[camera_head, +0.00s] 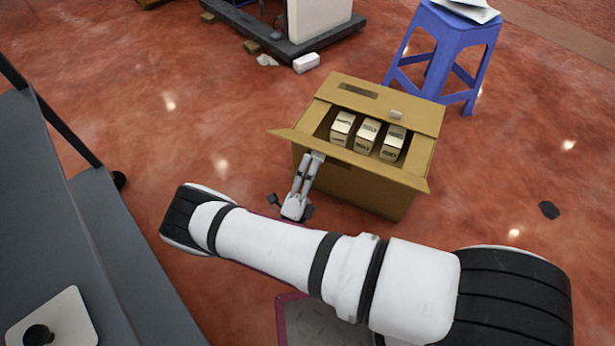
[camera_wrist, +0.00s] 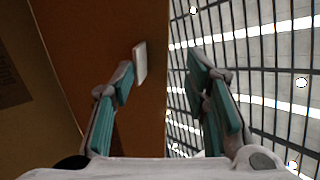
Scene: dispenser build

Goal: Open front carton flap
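The brown carton (camera_head: 362,192) stands open-topped on the floor. Its front flap (camera_head: 372,167) leans outward along the near rim, and its back flap (camera_head: 420,110) stands up behind. My gripper (camera_head: 313,160) is at the carton's near left, its tips at the front flap. In the wrist view my gripper (camera_wrist: 160,66) is open with its fingers apart. The left finger lies over brown cardboard (camera_wrist: 110,30) with a pale tab, the right finger over the bright ceiling. The cardboard's edge runs between them. I cannot tell whether either finger touches it.
Several small boxes (camera_head: 367,134) stand inside the carton. A blue stool (camera_head: 455,35) stands behind it. A dark platform (camera_head: 310,40) with a white block is at the back. Grey steps or shelving (camera_head: 100,220) fill the left side. The floor to the right is mostly clear.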

